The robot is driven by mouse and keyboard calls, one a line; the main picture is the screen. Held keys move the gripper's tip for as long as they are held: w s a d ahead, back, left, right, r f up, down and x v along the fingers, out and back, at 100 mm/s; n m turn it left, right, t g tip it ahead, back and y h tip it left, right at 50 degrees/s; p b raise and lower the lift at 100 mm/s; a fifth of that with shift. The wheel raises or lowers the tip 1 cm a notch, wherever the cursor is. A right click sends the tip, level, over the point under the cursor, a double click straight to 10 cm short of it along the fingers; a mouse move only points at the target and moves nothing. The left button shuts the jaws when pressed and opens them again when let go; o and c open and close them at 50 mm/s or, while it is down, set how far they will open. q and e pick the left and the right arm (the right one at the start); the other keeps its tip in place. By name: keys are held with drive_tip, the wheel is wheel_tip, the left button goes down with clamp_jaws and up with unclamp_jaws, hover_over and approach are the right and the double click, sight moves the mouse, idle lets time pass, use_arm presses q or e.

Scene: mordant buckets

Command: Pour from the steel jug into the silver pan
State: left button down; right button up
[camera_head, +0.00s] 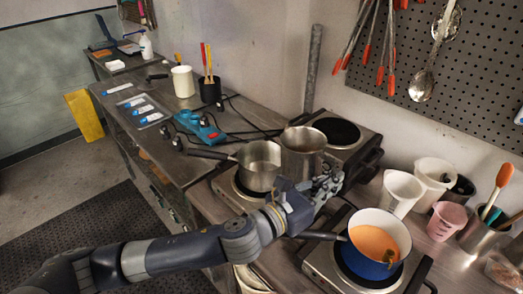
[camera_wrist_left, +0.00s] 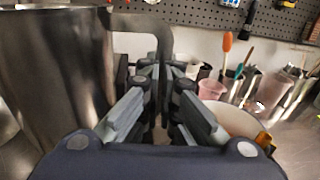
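The steel jug (camera_head: 303,160) is a tall metal cylinder, about upright, just right of the silver pan. It fills the left of the left wrist view (camera_wrist_left: 55,75), with its strap handle (camera_wrist_left: 152,24) at the top. The silver pan (camera_head: 259,166) sits on the left front hot plate, its dark handle pointing left. My left gripper (camera_head: 328,184) is at the jug's right side, its fingers (camera_wrist_left: 166,75) closed around the handle. The jug's base is partly hidden, so I cannot tell whether it is lifted. My right gripper is out of view.
A blue pan (camera_head: 376,244) with orange liquid sits on the right hot plate, close to my left arm. White jugs (camera_head: 399,192), a pink cup (camera_head: 446,221) and a steel utensil pot (camera_head: 481,236) stand at the right. Another hot plate (camera_head: 338,132) is behind the jug.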

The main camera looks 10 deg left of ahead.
sight(317, 171)
use_arm(q)
drive_tip(key=shift+w+a+f+n+b, duration=0.2)
drive_tip(key=shift+a+f+n+b, duration=0.1)
drive_tip(key=shift+n+b, duration=0.4)
drive_tip(key=shift+w+a+r+n, duration=0.2)
drive_tip(key=shift+w+r+n, duration=0.1)
drive_tip(key=shift+n, duration=0.1)
drive_tip(key=shift+w+a+r+n, duration=0.15)
drive_tip(key=shift+a+n, duration=0.1)
drive_tip(key=shift+n, duration=0.25)
drive_tip(key=shift+w+a+f+n+b, duration=0.3)
drive_tip(key=shift+n+b, duration=0.2)
drive_tip(key=shift+b, duration=0.25)
drive_tip(key=shift+w+a+n+b, duration=0.3)
drive_tip(key=shift+a+n, duration=0.05)
drive_tip(key=shift+n, duration=0.15)
drive_tip(key=shift+w+a+r, duration=0.2)
drive_tip(key=shift+a+r, duration=0.05)
drive_tip(key=shift+r, duration=0.1)
drive_tip(key=shift+w+a+r+n, duration=0.4)
drive_tip(key=shift+a+n, duration=0.15)
drive_tip(key=shift+n, duration=0.35)
drive_tip(key=shift+w+a+r+n, duration=0.1)
drive_tip(key=shift+w+a+n, duration=0.05)
drive_tip(key=shift+w+n, duration=0.15)
